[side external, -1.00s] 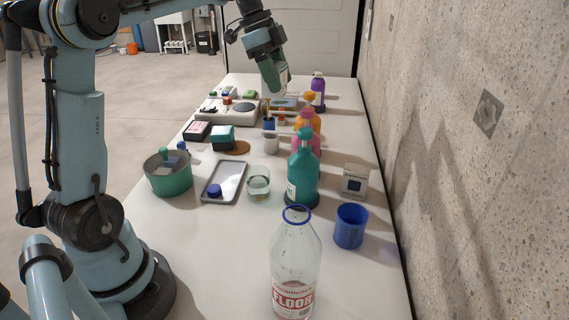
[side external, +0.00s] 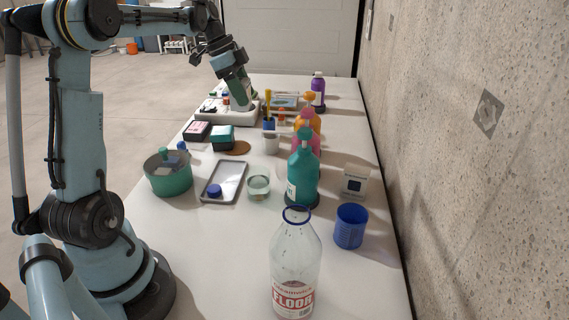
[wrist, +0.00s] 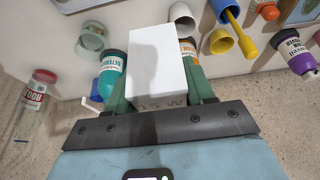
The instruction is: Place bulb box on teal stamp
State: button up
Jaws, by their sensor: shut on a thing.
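My gripper (side external: 240,95) is shut on the bulb box, a white box with "15 W" printed on it. The box (wrist: 158,65) fills the middle of the wrist view between the green fingers (wrist: 157,100). In the side view the fingers hide most of the box. The gripper tilts over the white scale-like device, beyond the stamps. A teal and dark block (side external: 223,139), which looks like the teal stamp, lies on the table nearer the side camera than my gripper. Nothing is seen on top of it. It cannot be made out in the wrist view.
Bottles (side external: 303,175) line the right side.

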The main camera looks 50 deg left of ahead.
jog(key=a+f, duration=0.2)
jog(key=a, duration=0.1)
jog(key=s+a+f, duration=0.1)
jog(key=a+f, duration=0.1)
jog(key=a, duration=0.1)
jog(key=s+a+f, duration=0.1)
jog(key=a+f, duration=0.1)
jog(key=a, duration=0.1)
jog(key=shift+a, duration=0.4)
jog(key=shift+f, duration=2.05)
jog(key=shift+f, duration=0.1)
jog(key=o, duration=1)
jog(key=v, duration=1.2)
jog(key=shift+w, duration=0.1)
